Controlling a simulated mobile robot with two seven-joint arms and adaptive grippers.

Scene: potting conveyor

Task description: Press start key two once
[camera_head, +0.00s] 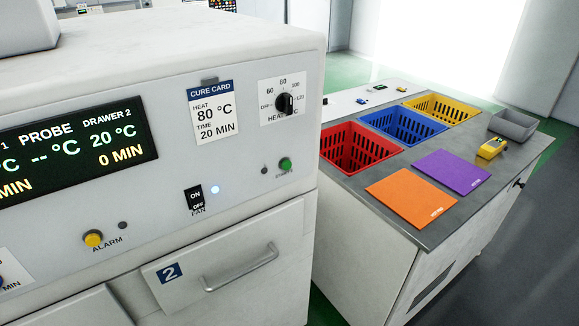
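A round green button (285,164) sits on the right part of the white oven's front panel, with a small label below it that is too blurred to read surely. It is above and right of the drawer marked 2 (222,262), which is shut. A small dark lamp (264,170) is just left of the button. The display (76,147) reads 20 °C and 0 MIN for drawer 2. Neither of my grippers is in view, and nothing touches the panel.
The panel also has a heat knob (285,104), a cure card (213,111), a fan switch (194,198) and a yellow alarm button (93,239). A bench (375,204) at right holds red, blue and yellow baskets, orange and purple mats, a yellow device (491,148) and a grey tray (513,124).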

